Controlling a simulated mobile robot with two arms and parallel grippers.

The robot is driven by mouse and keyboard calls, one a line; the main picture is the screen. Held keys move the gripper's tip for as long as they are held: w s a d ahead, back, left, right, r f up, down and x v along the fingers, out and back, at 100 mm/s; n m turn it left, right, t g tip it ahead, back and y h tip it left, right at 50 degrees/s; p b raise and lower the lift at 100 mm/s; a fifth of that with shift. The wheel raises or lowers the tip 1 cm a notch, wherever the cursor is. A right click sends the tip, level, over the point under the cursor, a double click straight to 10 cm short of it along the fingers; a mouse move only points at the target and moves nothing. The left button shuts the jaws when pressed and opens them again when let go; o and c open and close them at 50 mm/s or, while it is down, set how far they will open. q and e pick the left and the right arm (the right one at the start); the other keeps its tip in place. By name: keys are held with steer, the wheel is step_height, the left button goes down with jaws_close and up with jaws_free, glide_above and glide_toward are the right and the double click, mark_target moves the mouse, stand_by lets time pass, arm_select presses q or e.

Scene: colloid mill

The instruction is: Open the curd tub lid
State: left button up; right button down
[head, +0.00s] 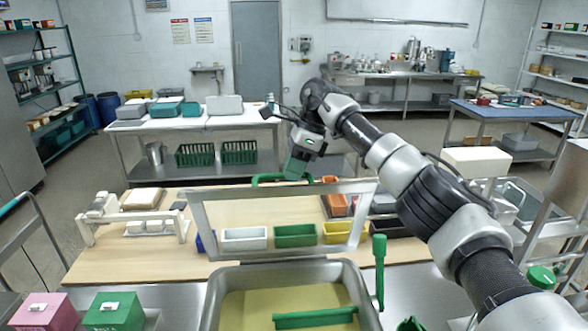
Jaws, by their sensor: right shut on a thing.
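The curd tub (214,296) is a metal vat at the bottom centre, holding pale yellow curd (245,308). A green bar (315,318) lies across its near part. The tub lid (203,225) is a grey frame with a clear pane, raised steeply at the tub's far side, so the tub's top is uncovered. A green handle (268,179) sits on the lid's upper edge. My right gripper (296,168) reaches in from the right and is shut on this handle; its fingertips are partly hidden. My left gripper is not in view.
A wooden table behind the lid bears white (232,245), green and yellow bins, seen through the pane, and a white press-like frame (135,215). A green upright lever (379,270) stands right of the tub. Pink (40,310) and green (113,310) boxes stand at lower left.

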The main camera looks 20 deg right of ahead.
steer(key=shift+f, duration=0.5)
steer(key=c, duration=1.5)
jaws_free()
steer(key=shift+o, duration=1.3)
steer(key=shift+w, duration=0.2)
steer(key=shift+o, duration=0.6)
steer(key=shift+w+d+f, duration=0.1)
steer(key=shift+w, duration=0.3)
steer(key=v, duration=0.7)
steer(key=shift+s+r+b, duration=0.2)
steer(key=shift+r+b, duration=0.1)
steer(key=shift+r, duration=0.15)
steer(key=shift+f, duration=0.1)
